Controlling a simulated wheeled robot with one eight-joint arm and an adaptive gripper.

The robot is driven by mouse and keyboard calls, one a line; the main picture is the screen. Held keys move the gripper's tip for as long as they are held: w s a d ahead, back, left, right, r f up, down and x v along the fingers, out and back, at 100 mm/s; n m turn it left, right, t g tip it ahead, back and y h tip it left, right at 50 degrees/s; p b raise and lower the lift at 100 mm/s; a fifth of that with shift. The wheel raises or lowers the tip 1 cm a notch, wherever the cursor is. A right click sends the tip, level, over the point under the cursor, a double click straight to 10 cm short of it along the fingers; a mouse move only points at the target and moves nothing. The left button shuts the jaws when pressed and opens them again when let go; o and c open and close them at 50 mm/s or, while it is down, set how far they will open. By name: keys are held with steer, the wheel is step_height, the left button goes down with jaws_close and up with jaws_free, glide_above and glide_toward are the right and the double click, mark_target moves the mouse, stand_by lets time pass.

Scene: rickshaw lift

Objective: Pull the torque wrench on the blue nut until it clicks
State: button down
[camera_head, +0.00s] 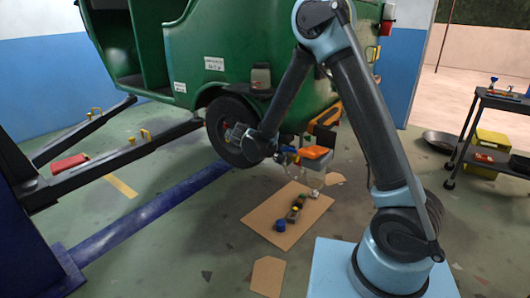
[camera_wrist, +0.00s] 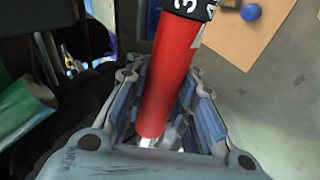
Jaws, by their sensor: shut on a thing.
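In the wrist view, my gripper (camera_wrist: 163,90) is closed around a red cylindrical handle (camera_wrist: 172,70), likely the torque wrench's. A black band with white figures (camera_wrist: 192,6) is at its upper end. A bright metal part (camera_wrist: 147,142) shows at its lower end. In the head view, my wrist is in front of the green rickshaw's black wheel (camera_head: 222,128), and the handle cannot be made out there. I cannot make out the blue nut on the wheel. A small blue round piece (camera_head: 280,226) lies on the cardboard; it also shows in the wrist view (camera_wrist: 250,12).
The cardboard sheet (camera_head: 262,232) lies on the floor below my wrist, with small parts on it. An orange-topped box (camera_head: 316,153) stands behind it. Blue lift beams (camera_head: 140,215) run along the floor at left. A dark trolley (camera_head: 500,105) stands at right.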

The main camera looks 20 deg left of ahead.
steer(key=shift+s+a, duration=0.25)
steer(key=shift+s, duration=0.35)
steer(key=shift+s+a, duration=0.2)
steer(key=shift+s, duration=0.45)
steer(key=shift+s+a, duration=0.25)
steer(key=shift+s, duration=0.35)
steer(key=s+a, duration=0.2)
steer(key=s, duration=0.4)
steer(key=shift+s+a, duration=0.15)
steer(key=shift+s, duration=0.05)
stand_by(0.4)
stand_by(0.4)
